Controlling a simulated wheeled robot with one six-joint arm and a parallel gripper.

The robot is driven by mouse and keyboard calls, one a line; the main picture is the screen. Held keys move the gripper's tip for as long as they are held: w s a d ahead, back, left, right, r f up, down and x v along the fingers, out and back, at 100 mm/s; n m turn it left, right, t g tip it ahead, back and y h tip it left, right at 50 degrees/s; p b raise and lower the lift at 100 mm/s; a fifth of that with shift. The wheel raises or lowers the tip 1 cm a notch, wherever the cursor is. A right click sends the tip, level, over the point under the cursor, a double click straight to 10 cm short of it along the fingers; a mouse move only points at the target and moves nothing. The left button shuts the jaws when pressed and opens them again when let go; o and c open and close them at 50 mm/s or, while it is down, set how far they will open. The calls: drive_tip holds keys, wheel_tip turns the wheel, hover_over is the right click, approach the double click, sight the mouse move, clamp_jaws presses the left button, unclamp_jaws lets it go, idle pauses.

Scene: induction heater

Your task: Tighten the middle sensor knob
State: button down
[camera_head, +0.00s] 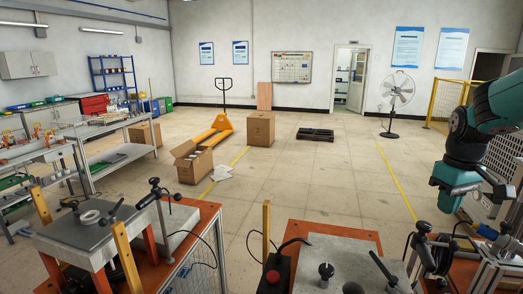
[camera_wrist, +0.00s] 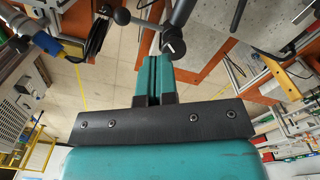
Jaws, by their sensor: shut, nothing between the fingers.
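My gripper (camera_wrist: 152,62) shows in the wrist view with its two teal fingers together and nothing between them. Just beyond the fingertips are a black rod with a round end (camera_wrist: 174,47) and a black ball knob (camera_wrist: 122,16); the fingers appear apart from both. In the head view, dark clamp-like fittings with a knob (camera_head: 424,227) stand at the lower right, below my arm. I cannot tell which of these is the middle sensor knob.
A second bench with a grey block (camera_head: 75,228) stands at left. Cardboard boxes (camera_head: 261,129) and a pallet jack (camera_head: 218,125) stand behind. The floor between is mostly clear.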

wheel_tip(320, 180, down, 7)
drive_tip(key=b, duration=0.4)
drive_tip(key=shift+s+a+r, duration=0.15)
drive_tip(key=shift+s+r, duration=0.05)
drive_tip(key=shift+s, duration=0.05)
drive_tip(key=shift+s+a, duration=0.1)
drive_tip(key=shift+a, duration=0.25)
idle(0.3)
drive_tip(key=shift+s+a+p, duration=0.2)
drive_tip(key=shift+a+p, duration=0.7)
drive_tip(key=shift+a, duration=0.2)
drive_tip(key=shift+s, duration=0.25)
wheel_tip(320, 180, up, 6)
drive_tip(key=p, duration=0.5)
drive_tip(key=shift+d+r, duration=0.15)
